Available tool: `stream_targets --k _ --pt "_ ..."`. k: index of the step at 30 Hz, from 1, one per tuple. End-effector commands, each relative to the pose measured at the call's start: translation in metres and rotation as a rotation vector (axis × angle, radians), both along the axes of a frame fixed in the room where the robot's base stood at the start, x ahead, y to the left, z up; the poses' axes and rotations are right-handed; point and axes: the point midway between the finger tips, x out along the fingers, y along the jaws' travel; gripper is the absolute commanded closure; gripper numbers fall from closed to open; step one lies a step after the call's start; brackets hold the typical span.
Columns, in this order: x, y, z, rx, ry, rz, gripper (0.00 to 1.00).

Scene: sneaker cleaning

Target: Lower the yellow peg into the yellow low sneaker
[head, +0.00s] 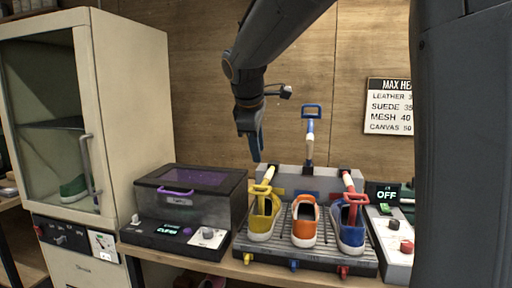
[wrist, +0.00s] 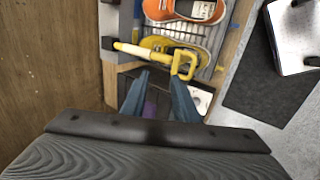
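The yellow low sneaker (head: 262,222) stands at the left of the ribbed rack, toe forward. The yellow peg (head: 268,175) reaches from the rack's rear block down over this sneaker, and its loop handle (head: 261,190) is at the shoe's opening. In the wrist view the yellow peg (wrist: 150,53) lies across the yellow sneaker (wrist: 160,42); how deep it sits is unclear. My gripper (head: 257,158) is above and behind the sneaker. In the wrist view its fingers (wrist: 159,74) are apart and empty, with the tips beside the peg's handle in the picture.
An orange sneaker (head: 304,224) and a blue sneaker (head: 350,232) share the rack (head: 280,252). A red peg (head: 349,183) reaches down to the blue sneaker; a blue peg (head: 310,135) stands upright behind. A dark lidded box (head: 190,205) is at left, a control panel showing OFF (head: 387,195) at right.

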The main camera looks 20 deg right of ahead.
Motion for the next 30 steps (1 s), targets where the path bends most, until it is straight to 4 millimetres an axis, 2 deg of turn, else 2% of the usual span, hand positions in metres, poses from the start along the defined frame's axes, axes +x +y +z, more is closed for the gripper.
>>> stream_targets --k 7,19,30 --pt "-0.004 0.005 0.010 -0.001 -0.002 0.003 0.73" --pt "-0.029 0.022 0.060 0.000 -0.001 0.004 0.73" --pt "-0.033 0.024 0.067 -0.001 0.000 0.003 0.73"
